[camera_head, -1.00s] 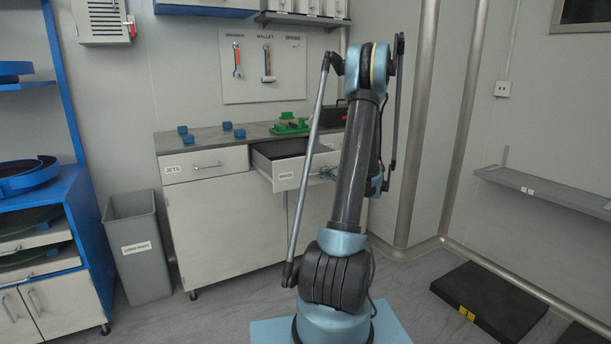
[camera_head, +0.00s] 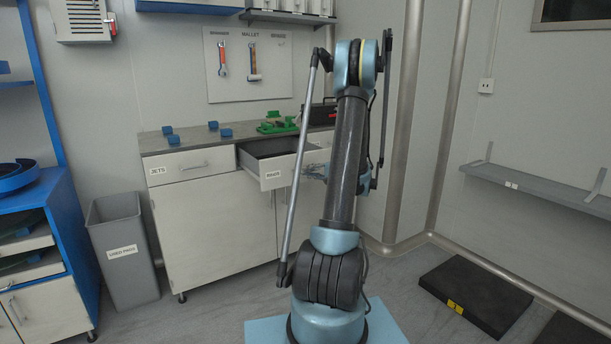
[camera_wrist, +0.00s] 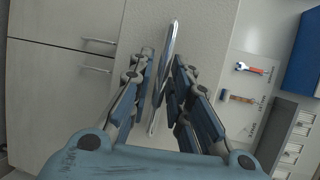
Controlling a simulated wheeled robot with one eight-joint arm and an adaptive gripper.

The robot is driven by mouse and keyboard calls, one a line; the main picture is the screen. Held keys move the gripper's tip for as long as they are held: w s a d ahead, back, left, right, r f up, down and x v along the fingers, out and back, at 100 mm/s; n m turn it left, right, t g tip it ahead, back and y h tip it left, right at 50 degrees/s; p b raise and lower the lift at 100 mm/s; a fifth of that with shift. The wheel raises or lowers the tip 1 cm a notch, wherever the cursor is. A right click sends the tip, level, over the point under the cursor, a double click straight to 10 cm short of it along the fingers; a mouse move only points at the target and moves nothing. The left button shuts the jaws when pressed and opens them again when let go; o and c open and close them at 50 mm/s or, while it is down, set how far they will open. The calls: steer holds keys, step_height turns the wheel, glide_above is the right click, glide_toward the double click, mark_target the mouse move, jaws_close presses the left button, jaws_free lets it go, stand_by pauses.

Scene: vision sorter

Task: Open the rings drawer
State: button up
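The rings drawer (camera_head: 272,179) is pulled out of the grey cabinet, its dark inside showing. Its front carries a small label that reads RINGS. My gripper (camera_head: 316,172) is at the right part of the drawer front, partly behind my arm. In the wrist view my gripper (camera_wrist: 164,88) has its two fingers drawn close on either side of the metal bar handle (camera_wrist: 173,38), and looks shut on it. The pale drawer front (camera_wrist: 205,28) lies behind the handle.
The JETS drawer (camera_head: 193,165) is shut, left of the rings drawer. Blue blocks (camera_head: 213,125) and green parts (camera_head: 278,123) sit on the cabinet top. A grey bin (camera_head: 125,252) stands left of the cabinet. A black platform (camera_head: 478,290) lies on the floor at right.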

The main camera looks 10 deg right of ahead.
steer(key=v, duration=1.1)
steer(key=s+a+r+n+g+h, duration=0.1)
steer(key=s+a+n+g+h, duration=0.2)
steer(key=s+a, duration=0.6)
steer(key=s+a+n+g+h, duration=0.15)
steer(key=s+a+g, duration=0.25)
steer(key=s+a, duration=0.55)
steer(key=s+f+n+g+h, duration=0.1)
steer(key=s+f+n+h, duration=0.2)
steer(key=s, duration=0.7)
steer(key=s+a+f+n+g+h, duration=0.1)
steer(key=s+f+n+h, duration=0.2)
steer(key=s, duration=0.7)
steer(key=shift+s+a+f+g, duration=0.2)
steer(key=shift+s+f+g, duration=0.2)
steer(key=shift+f, duration=0.3)
